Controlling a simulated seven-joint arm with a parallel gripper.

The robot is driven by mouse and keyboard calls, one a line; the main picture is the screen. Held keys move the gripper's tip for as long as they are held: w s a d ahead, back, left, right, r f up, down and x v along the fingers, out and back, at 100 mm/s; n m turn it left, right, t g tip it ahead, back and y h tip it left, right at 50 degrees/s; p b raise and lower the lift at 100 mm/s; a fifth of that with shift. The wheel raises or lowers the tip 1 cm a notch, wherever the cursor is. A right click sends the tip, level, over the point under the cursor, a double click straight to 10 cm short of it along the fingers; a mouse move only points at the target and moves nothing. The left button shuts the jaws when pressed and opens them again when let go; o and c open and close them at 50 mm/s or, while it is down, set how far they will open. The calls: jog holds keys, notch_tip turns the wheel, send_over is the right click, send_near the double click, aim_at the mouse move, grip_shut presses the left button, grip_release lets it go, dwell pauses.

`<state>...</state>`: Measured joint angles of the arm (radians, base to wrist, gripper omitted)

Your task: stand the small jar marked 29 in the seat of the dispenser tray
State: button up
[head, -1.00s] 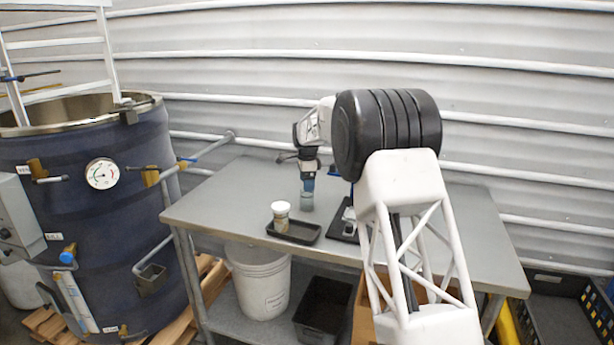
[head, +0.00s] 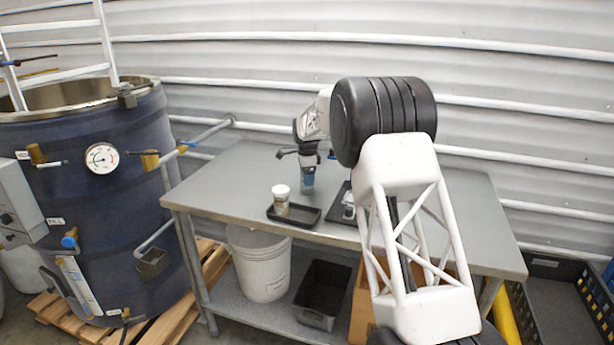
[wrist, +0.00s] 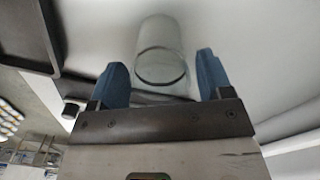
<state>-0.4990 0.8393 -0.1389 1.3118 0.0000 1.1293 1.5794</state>
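A small clear jar (head: 308,185) stands on the steel table, left of a dark tray-like piece (head: 337,211). My gripper (head: 308,172) points down right over it. In the wrist view the blue fingertips (wrist: 163,75) are apart, and the clear jar (wrist: 160,55) shows between them with a narrow gap on each side. A second small jar (head: 281,203) with a white lid stands in a shallow black tray (head: 307,216) nearer the front edge. I cannot read a number on either jar. My arm partly hides the dark piece, and I cannot make out a seat in it.
The table (head: 235,175) is clear to the left and behind. A large blue tank (head: 100,215) stands to its left. A white bucket (head: 262,268) and a black bin (head: 322,293) sit on the lower shelf.

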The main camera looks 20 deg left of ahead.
jog(key=c, duration=0.6)
jog(key=shift+r, duration=0.1)
jog(key=shift+c, duration=0.2)
jog(key=shift+r, duration=2.45)
jog(key=s+d+r+n, duration=0.2)
jog(key=d+r, duration=0.5)
jog(key=r, duration=0.3)
jog(key=s+d+r+n, duration=0.2)
jog(key=d+r, duration=0.5)
jog(key=r, duration=0.4)
jog(key=s+d+f+n, duration=0.2)
jog(key=d+f, duration=0.3)
jog(key=d, duration=0.7)
jog(key=s+d+f+n, duration=0.2)
jog(key=d+f, duration=0.3)
jog(key=d, duration=0.8)
jog(key=s+d+f+n, duration=0.2)
jog(key=d+f+n, duration=0.2)
jog(key=d, duration=0.9)
jog(key=shift+s+d+f, duration=0.2)
jog(key=shift+s+f, duration=0.1)
jog(key=shift+f, duration=0.3)
